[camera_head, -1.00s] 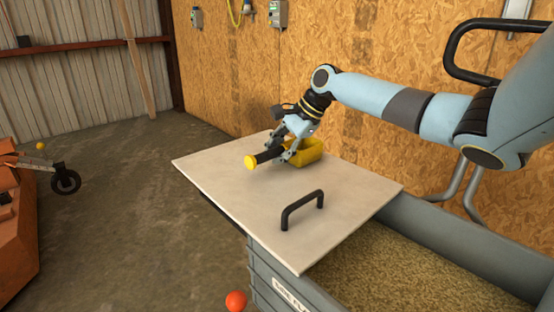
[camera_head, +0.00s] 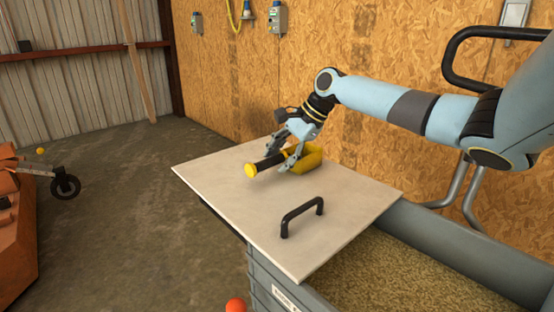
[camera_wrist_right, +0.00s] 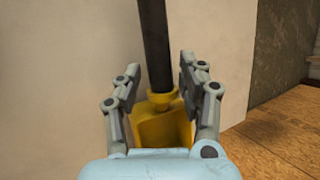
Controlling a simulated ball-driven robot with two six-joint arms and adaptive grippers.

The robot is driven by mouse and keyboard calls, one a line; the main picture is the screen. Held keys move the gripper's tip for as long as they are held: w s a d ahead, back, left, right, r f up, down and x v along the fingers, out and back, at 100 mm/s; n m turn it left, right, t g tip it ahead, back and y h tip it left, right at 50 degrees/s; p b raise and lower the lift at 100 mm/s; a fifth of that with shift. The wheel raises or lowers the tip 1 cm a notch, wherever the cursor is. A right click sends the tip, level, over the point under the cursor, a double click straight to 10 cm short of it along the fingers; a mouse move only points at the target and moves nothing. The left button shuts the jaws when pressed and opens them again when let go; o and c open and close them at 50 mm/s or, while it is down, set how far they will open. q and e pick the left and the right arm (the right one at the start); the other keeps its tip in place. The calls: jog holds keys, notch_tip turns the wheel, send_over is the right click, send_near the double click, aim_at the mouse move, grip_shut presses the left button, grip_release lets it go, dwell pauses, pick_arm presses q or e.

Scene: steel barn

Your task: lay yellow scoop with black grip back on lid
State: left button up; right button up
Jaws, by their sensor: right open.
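The yellow scoop (camera_head: 305,158) with its black grip (camera_head: 270,162) lies on the pale lid (camera_head: 235,195), toward the lid's back edge. Its grip points left and ends in a yellow cap. My right gripper (camera_head: 282,152) is open around the scoop near where grip and bowl join. In the right wrist view the fingers (camera_wrist_right: 158,90) stand on either side of the black grip (camera_wrist_right: 155,45), with gaps to both sides. The yellow bowl (camera_wrist_right: 160,125) lies between the fingers, partly hidden by my wrist. My left gripper is not in view.
The lid has a black handle (camera_head: 302,214) near its front right. It covers part of a grey bin (camera_head: 455,245) with grain (camera_head: 400,275) showing at right. An orange machine (camera_head: 15,235) stands at far left, and an orange ball (camera_head: 236,306) is below the lid.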

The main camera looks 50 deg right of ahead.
jog(key=p+v, duration=0.2)
jog(key=v, duration=0.3)
jog(key=shift+w+r, duration=0.1)
jog(key=shift+w, duration=0.05)
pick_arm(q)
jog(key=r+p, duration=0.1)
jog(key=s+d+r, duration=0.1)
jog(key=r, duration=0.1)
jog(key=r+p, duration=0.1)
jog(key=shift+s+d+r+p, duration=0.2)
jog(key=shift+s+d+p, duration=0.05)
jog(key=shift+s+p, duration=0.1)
pick_arm(e)
send_near(280, 155)
jog(key=shift+r, duration=0.2)
